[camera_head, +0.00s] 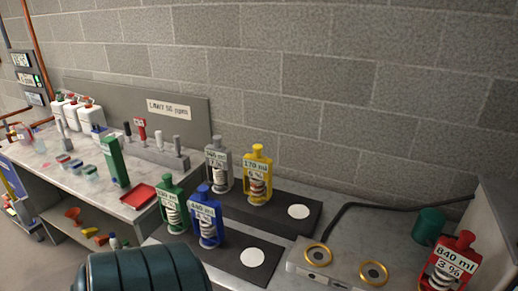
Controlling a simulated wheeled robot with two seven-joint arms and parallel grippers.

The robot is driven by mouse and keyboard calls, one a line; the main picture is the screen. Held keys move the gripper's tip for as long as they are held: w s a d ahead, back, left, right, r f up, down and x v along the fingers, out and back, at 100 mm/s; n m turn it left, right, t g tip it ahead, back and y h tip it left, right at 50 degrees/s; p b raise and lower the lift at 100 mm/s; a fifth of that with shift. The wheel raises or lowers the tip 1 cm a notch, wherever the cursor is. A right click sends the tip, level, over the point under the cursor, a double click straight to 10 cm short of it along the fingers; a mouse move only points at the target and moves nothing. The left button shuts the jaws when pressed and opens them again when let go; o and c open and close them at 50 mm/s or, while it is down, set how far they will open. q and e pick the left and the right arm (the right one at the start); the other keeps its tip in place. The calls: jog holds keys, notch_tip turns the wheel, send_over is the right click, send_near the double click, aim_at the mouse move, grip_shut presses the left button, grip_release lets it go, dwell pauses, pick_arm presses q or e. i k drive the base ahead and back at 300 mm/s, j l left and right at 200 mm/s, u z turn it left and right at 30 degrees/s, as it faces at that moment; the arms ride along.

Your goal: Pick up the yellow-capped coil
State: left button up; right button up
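The yellow-capped coil (257,175) stands upright on the rear black mat (283,222). It has a yellow frame, a pale coil inside that looks brownish in places, and a label that seems to read 170 ml, 6 %. A grey-capped coil (217,168) stands just left of it on the same mat. Neither of my grippers is in view, so I cannot tell where they are relative to the coil. A dark teal rounded part, probably my own arm, shows at the bottom left.
Green (170,205) and blue (206,218) coils stand in front, by the front black mat (232,272). A red coil (452,262) is at far right, near a dark green cylinder (429,226). A grey box with brass rings (340,268) and a cable lie between.

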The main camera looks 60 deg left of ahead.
aim_at(257, 166)
jog(key=i+j, duration=0.2)
jog(key=i, duration=0.3)
jog(key=u, duration=2.15)
